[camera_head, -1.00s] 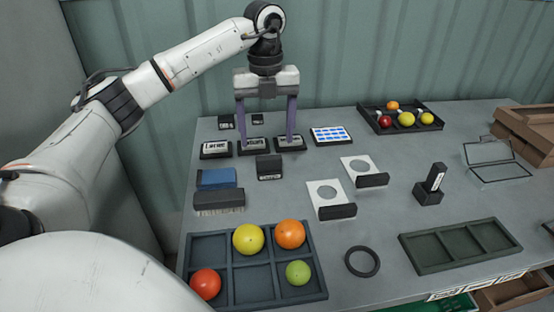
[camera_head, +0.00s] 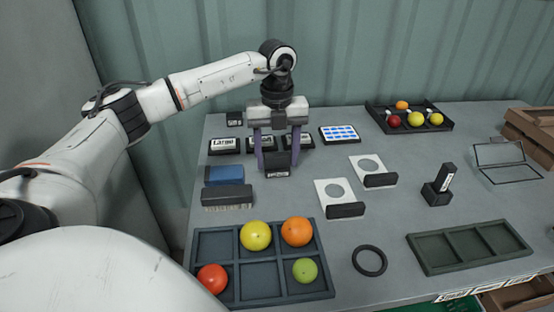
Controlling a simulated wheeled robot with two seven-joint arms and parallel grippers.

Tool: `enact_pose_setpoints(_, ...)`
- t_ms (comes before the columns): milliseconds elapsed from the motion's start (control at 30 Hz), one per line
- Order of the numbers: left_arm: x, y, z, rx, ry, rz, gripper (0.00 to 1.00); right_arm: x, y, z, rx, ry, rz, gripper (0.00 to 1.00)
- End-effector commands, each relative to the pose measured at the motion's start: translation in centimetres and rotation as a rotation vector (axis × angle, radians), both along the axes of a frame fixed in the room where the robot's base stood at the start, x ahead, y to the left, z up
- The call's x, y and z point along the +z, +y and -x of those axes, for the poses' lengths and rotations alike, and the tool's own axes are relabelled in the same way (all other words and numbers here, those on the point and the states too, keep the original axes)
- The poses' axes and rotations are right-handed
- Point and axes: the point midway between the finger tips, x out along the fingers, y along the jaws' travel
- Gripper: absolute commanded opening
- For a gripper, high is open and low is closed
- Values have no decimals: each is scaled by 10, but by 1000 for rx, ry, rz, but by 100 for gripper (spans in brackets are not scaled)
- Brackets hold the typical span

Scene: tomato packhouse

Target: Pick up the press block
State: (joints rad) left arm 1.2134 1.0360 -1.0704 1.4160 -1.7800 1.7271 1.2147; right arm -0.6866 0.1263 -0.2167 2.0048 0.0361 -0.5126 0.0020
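A small black block with a pale label (camera_head: 276,171) sits on the grey table behind the fruit tray; it looks like the press block, though its label is too small to read. My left gripper (camera_head: 277,161) points down over it, with one purple finger on each side of the block. The fingers are apart, and I see no clear contact with the block. The gripper hides part of the label plates behind. My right gripper is not in view.
Label plates (camera_head: 224,146) stand behind the gripper. A blue block (camera_head: 223,175) and dark brush (camera_head: 227,195) lie to its left. White cards with round holes (camera_head: 334,193) lie to the right. The compartment tray (camera_head: 262,281) with several tomatoes is in front.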

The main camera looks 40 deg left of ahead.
Motion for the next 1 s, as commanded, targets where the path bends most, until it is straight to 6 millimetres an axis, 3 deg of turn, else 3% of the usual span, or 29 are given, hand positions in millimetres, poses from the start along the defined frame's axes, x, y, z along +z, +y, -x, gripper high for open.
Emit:
enact_pose_setpoints(33,0,0,0,0,0,0,47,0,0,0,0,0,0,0)
enact_pose_setpoints(167,0,0,0,0,0,0,26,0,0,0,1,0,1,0)
enact_pose_setpoints(467,7,0,-1,0,-2,0,26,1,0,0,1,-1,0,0)
enact_pose_setpoints(800,72,-1,-1,0,-4,1,26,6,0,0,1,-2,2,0)
enact_pose_setpoints(1000,97,-1,-1,0,-2,1,26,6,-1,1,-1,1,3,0)
